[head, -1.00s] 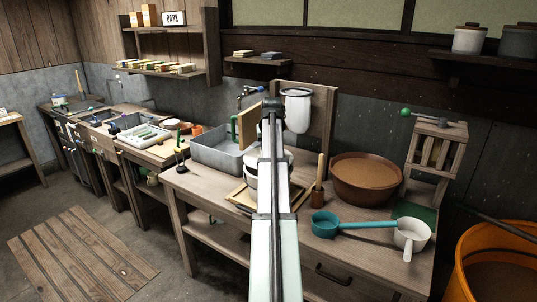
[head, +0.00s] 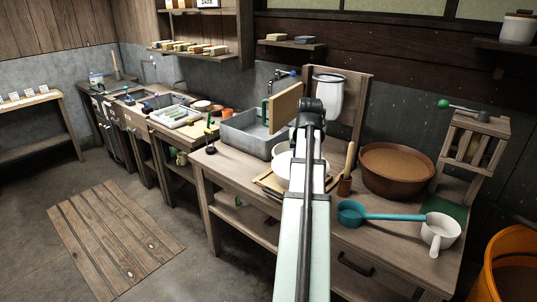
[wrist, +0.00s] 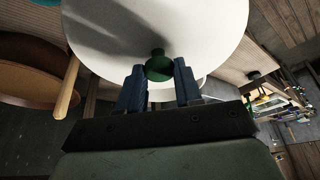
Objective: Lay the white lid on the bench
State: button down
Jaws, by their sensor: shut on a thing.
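The white lid (wrist: 195,30) fills the top of the wrist view as a broad pale disc with a dark green knob (wrist: 158,66). My gripper (wrist: 158,80) has its blue fingers on either side of this knob, shut on it. In the head view my arm covers the gripper and most of what is below it. White round shapes (head: 282,168) show just left of the arm, above the wooden bench (head: 222,172); I cannot tell lid from vessel there. Whether the lid touches anything beneath is hidden.
A grey sink (head: 240,135) lies left of the arm. A hanging white mould (head: 328,98) is behind. Bare bench shows near the front left.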

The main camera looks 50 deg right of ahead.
jog(key=w+d+n+t+y, duration=0.1)
jog(key=w+d+n, duration=0.25)
jog(key=w, duration=1.75)
jog(key=w+d+n+y, duration=0.15)
jog(key=w+d, duration=0.25)
jog(key=w, duration=1.7)
jog(key=shift+h, duration=0.45)
notch_tip(320, 180, down, 18)
jog(key=shift+a+r, duration=0.1)
jog(key=shift+a, duration=0.05)
jog(key=shift+f, duration=0.2)
jog(key=c, duration=0.8)
grip_release()
jog(key=shift+o, duration=0.2)
jog(key=v, duration=1.2)
jog(key=shift+r, duration=0.1)
